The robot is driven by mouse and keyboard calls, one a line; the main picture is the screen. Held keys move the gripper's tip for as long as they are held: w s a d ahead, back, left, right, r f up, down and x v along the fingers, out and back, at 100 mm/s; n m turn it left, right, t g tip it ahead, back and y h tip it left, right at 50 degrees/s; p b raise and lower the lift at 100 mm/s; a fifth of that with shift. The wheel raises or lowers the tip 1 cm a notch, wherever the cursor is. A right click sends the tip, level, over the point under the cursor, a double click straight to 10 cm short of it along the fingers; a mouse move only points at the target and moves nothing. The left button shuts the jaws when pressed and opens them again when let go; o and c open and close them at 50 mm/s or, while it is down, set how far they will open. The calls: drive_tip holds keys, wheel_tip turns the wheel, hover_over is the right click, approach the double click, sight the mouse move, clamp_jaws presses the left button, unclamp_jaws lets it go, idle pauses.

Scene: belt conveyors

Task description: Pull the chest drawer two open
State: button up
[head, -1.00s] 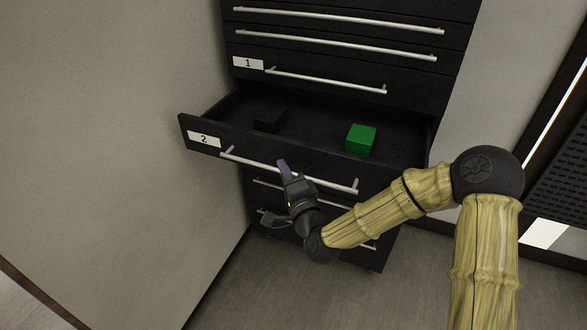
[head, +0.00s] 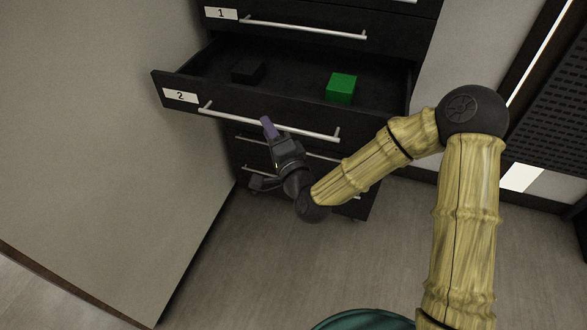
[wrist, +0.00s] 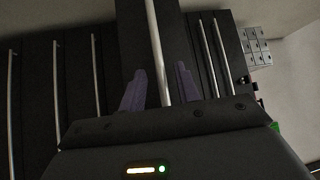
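Drawer two (head: 225,110) of the black chest, labelled 2, stands pulled well out, with its inside showing. Its silver bar handle (head: 300,130) runs across the front and also shows in the wrist view (wrist: 154,30). My gripper (head: 267,125) is at this handle, reaching up to it from below and in front. In the wrist view, the two purple fingers (wrist: 160,70) stand on either side of the bar, with a visible gap on each side. The gripper looks open around the handle, not clamped on it.
A green block (head: 341,88) and a dark block (head: 249,71) lie inside the drawer. Drawer one (head: 280,35) above is shut. The floor in front is clear.

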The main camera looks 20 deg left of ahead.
drive_tip(key=r+p+v, duration=0.1)
drive_tip(key=p+v, duration=0.2)
drive_tip(key=v, duration=0.3)
drive_tip(key=shift+d+f, duration=0.3)
drive_tip(key=p+v, duration=0.8)
drive_tip(key=p, duration=0.4)
drive_tip(key=shift+s+f, duration=0.2)
drive_tip(key=shift+f, duration=0.1)
